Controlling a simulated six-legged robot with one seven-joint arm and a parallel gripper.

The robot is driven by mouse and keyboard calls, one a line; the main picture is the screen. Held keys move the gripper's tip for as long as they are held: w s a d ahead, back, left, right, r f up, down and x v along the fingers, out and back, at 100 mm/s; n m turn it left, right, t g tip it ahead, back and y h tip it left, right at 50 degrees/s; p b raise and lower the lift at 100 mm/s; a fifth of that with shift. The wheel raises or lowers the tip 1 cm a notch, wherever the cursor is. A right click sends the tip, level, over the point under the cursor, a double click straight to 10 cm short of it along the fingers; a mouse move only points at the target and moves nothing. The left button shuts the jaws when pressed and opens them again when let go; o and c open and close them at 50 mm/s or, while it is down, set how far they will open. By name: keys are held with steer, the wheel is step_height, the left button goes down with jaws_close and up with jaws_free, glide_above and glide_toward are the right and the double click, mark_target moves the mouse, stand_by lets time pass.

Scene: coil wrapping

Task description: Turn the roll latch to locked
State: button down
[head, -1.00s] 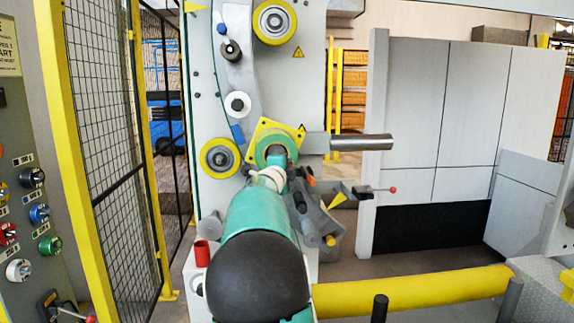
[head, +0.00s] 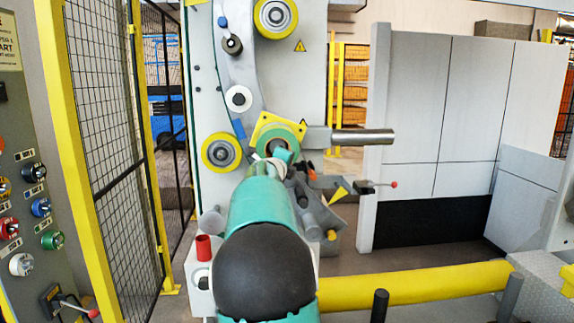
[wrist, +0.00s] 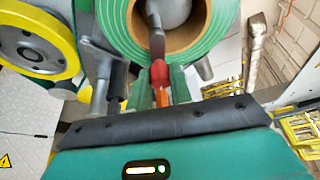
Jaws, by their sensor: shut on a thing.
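The green roll (wrist: 207,52) with its brown cardboard core fills the top of the wrist view. The latch is a dark lever (wrist: 157,42) in front of the core, ending in a red knob (wrist: 159,70). My gripper (wrist: 160,84) has its two green fingers closed on either side of the knob and holds it. The lever points down from the core toward my gripper. In the head view, the roll (head: 279,142) sits before a yellow plate, and my arm hides the latch and most of my gripper.
A yellow-rimmed roller (wrist: 38,38) and a grey post (wrist: 100,84) stand close to the left of my gripper in the wrist view. In the head view, a steel bar (head: 362,137) juts right, and a red-tipped lever (head: 377,186) sits below it. A yellow rail (head: 415,284) crosses low at right.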

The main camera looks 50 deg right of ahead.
steer(key=c, duration=1.3)
jaws_free()
steer(key=shift+o, duration=0.2)
steer(key=v, duration=1.3)
steer(key=shift+a, duration=0.4)
steer(key=shift+s, duration=0.15)
